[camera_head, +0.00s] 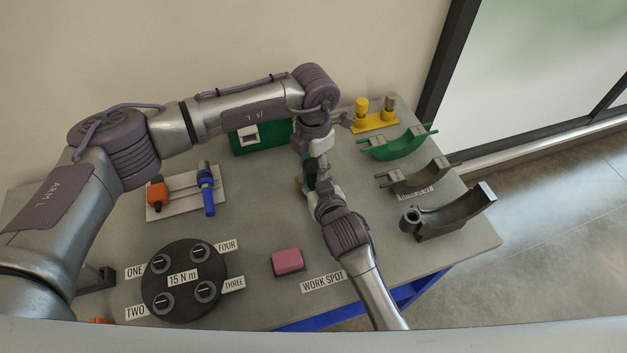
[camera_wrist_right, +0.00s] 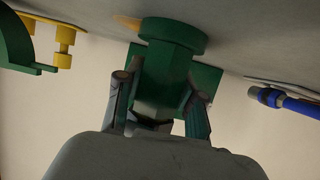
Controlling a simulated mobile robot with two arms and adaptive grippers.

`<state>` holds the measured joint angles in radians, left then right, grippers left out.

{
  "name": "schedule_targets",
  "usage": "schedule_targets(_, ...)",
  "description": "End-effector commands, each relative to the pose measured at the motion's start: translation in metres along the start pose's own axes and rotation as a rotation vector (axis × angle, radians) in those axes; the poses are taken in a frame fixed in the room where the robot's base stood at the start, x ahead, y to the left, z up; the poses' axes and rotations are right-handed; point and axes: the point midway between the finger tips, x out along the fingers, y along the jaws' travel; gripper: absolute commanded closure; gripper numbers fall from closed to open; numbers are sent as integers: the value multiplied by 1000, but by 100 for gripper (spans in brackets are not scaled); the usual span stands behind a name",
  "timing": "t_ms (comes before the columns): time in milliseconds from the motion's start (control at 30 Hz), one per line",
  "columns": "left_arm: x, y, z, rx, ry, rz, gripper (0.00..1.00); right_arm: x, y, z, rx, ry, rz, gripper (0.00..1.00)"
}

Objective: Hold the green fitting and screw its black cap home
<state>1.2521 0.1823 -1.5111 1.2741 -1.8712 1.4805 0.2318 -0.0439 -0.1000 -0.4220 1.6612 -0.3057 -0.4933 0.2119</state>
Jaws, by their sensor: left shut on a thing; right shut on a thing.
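The green fitting (camera_head: 310,172) stands at the back middle of the table, mostly hidden by my grippers in the head view. In the right wrist view, which is upside down, the fitting (camera_wrist_right: 165,78) shows its wide round flange towards the table. My right gripper (camera_head: 319,192) comes from the front and is shut on its body; its fingers (camera_wrist_right: 160,105) lie on both sides. My left gripper (camera_head: 315,152) points down from above and is closed at the upper end. The black cap cannot be made out; it appears hidden inside the left jaws.
A green box (camera_head: 248,149) stands behind. On the right are a yellow stand (camera_head: 375,122) and green (camera_head: 400,146), brown (camera_head: 425,178) and grey (camera_head: 450,218) cradles. A black disc (camera_head: 184,300), pink block (camera_head: 288,261) and tool board (camera_head: 181,207) lie left. The WORK SPOT label (camera_head: 323,281) has bare table around it.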

Motion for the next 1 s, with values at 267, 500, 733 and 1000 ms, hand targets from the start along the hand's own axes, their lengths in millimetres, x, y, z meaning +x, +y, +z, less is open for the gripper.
schedule_targets(267,0,0,0,599,-1,2,94,0,0,0,0,-1,0,100)
schedule_targets(500,0,0,0,770,0,0,94,0,0,0,0,-1,0,100)
schedule_targets(733,0,0,0,768,0,0,23,0,0,0,0,-1,0,100)
schedule_targets(1000,0,0,0,767,0,0,23,0,0,0,0,-1,0,100)
